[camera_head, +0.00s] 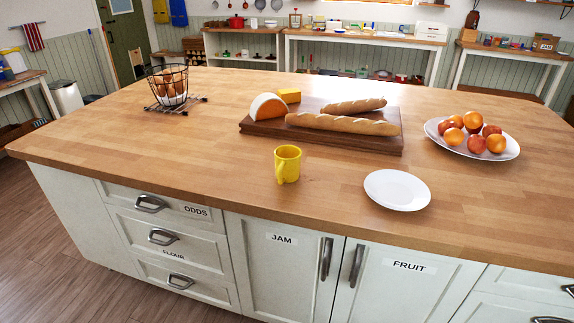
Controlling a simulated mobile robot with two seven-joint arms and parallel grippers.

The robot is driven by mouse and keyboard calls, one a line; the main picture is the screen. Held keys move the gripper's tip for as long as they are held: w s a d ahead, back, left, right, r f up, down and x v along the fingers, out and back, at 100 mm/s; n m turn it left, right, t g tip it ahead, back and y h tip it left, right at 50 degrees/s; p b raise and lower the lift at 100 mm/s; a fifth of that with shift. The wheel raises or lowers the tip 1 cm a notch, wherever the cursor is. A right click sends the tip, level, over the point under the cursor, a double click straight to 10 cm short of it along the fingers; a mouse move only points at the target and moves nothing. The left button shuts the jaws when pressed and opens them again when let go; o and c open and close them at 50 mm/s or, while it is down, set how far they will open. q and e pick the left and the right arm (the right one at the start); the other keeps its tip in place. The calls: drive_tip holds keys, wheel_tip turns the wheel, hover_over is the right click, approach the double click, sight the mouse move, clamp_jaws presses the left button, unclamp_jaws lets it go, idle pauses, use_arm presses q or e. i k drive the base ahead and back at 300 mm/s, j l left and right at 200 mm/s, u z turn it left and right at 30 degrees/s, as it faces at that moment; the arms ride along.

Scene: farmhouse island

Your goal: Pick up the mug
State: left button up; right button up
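A yellow mug (289,166) stands upright on the wooden top of the kitchen island (150,150), near its front edge. Its handle is on the left side, turned toward me. The mug stands apart from the other things around it. Neither of my grippers shows in the head view.
A white plate (397,190) lies right of the mug. A fruit platter (508,151) stands right, an egg basket (168,84) left. The counter left of the mug is clear.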

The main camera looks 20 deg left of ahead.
sight(286, 168)
drive_tip(key=z, duration=0.25)
drive_tip(key=j+z, duration=0.65)
drive_tip(key=j, duration=0.15)
drive_tip(key=j+z, duration=0.1)
drive_tip(key=j, duration=0.35)
drive_tip(key=k+j+z, duration=0.15)
drive_tip(key=j, duration=0.3)
drive_tip(key=i, duration=0.05)
